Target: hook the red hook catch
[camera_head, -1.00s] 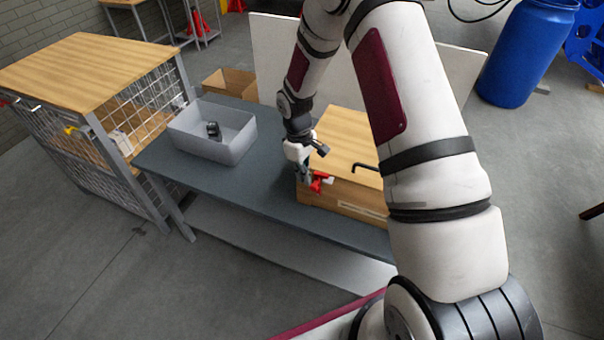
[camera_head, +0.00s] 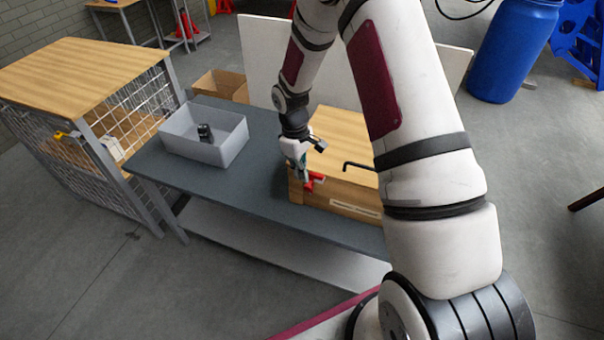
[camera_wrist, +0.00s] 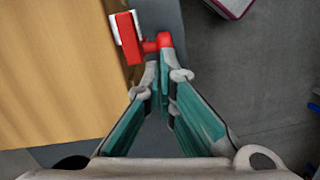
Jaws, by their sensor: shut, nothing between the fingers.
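The red hook catch (camera_head: 314,180) is on the front face of the wooden box (camera_head: 345,198), near its left end. In the wrist view, the catch (camera_wrist: 130,38) has a red body with a pale plate, and a red arm ends in a rounded knob (camera_wrist: 164,40). My gripper (camera_head: 304,178) is at the box's front left corner beside the catch. In the wrist view my gripper (camera_wrist: 160,66) has its fingertips together, right at the red knob and seemingly touching it, with nothing between them. Whether the catch is hooked cannot be told.
The box stands on a dark workbench (camera_head: 240,192). A grey bin (camera_head: 230,150) with a small black object stands left of the box. A black bent handle (camera_head: 358,166) is on the box. My arm hides the box's right side. A wire-sided cabinet (camera_head: 110,150) stands at far left.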

